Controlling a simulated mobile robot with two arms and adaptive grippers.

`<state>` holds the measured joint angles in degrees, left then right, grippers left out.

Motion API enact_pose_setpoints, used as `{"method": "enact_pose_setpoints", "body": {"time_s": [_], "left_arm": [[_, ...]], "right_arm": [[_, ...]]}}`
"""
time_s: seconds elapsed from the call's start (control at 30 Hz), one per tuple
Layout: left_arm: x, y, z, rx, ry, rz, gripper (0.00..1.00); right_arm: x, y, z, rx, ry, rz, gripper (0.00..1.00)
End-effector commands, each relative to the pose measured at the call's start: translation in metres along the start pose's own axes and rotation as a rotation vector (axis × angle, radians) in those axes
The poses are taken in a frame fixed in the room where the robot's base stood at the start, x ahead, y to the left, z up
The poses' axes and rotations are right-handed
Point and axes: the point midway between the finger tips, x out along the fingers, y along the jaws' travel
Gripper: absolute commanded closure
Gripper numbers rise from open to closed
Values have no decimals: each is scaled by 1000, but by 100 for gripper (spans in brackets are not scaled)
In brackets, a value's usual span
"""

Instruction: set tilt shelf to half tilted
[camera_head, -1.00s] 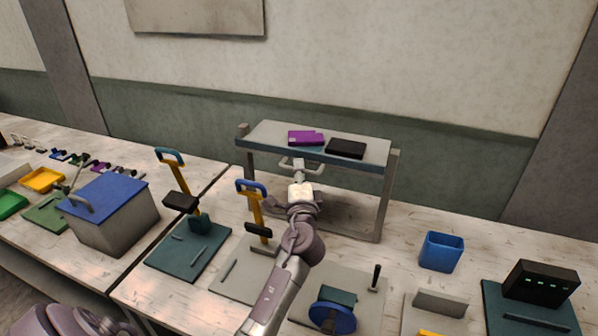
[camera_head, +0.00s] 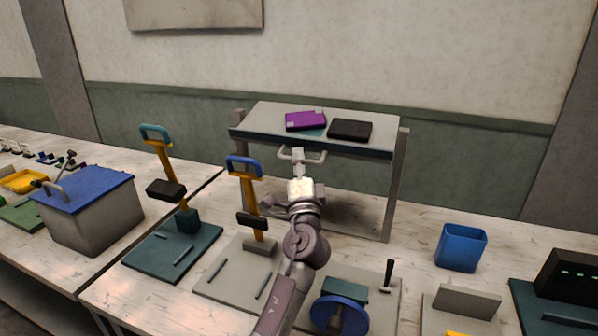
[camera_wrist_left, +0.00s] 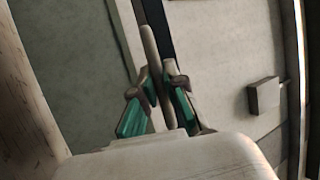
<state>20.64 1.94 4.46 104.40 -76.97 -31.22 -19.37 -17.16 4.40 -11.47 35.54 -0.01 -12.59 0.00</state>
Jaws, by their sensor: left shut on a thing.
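The tilt shelf (camera_head: 262,113) is a pale board with a dark front edge between two grey posts (camera_head: 392,190), on the back of the bench. A purple block (camera_head: 304,121) and a black block (camera_head: 350,130) lie on it. A pale handle (camera_head: 318,157) projects at its front edge. My left gripper (camera_head: 299,158) is at this handle. In the left wrist view the fingers (camera_wrist_left: 160,88) with green pads close on the slim handle bar (camera_wrist_left: 149,46). The board's exact tilt is hard to tell. My right gripper is not in view.
Left of my arm stand two yellow levers, one with a blue grip (camera_head: 244,166), one with a teal grip (camera_head: 156,132). A grey box with a blue lid (camera_head: 88,190) is farther left. A blue wheel (camera_head: 338,314) and blue bin (camera_head: 461,248) are to the right.

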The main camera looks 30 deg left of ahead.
Motion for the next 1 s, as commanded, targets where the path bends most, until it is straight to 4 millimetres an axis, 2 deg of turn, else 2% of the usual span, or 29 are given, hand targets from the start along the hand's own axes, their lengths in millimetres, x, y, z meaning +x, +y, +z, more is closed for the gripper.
{"method": "enact_pose_setpoints", "body": {"time_s": [0.27,0.3,0.43,0.47,0.8,0.87,1.0], "left_arm": [[0,0,0,0,0,0,100],[0,0,0,0,0,0,86],[0,0,0,0,0,0,64],[0,0,0,0,0,0,63],[-3,0,0,0,1,1,63],[-9,1,-1,0,1,3,63],[-33,1,0,0,1,4,63]], "right_arm": [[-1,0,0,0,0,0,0],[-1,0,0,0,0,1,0],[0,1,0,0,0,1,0],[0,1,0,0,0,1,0],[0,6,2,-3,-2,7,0],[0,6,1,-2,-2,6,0],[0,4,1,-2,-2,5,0]]}}
